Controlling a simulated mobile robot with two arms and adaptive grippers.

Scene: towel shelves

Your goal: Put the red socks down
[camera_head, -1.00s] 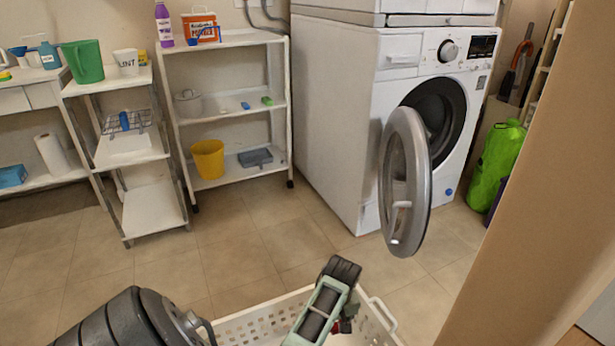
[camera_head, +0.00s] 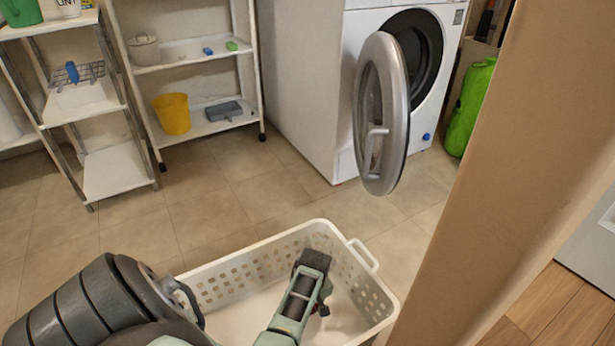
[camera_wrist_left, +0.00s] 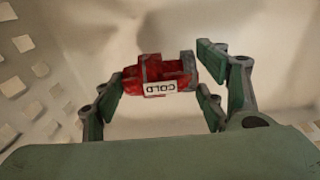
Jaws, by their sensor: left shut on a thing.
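The red socks (camera_wrist_left: 160,77), a small red bundle with grey parts and a white "COLD" tag, show in the left wrist view. My left gripper (camera_wrist_left: 162,92) is shut on them, with green finger pads at either side. Pale, hole-patterned basket walls surround them there. In the head view my left gripper (camera_head: 322,306) reaches down inside the white laundry basket (camera_head: 238,264), and the socks are hidden by it. I cannot tell whether the socks touch the basket floor. My right gripper is not in view.
The washing machine's open round door (camera_head: 381,115) hangs out behind the basket. A tan wall edge (camera_head: 470,200) stands close on the right. A shelf with a yellow bucket (camera_head: 172,114) is at the back left. The tiled floor between is clear.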

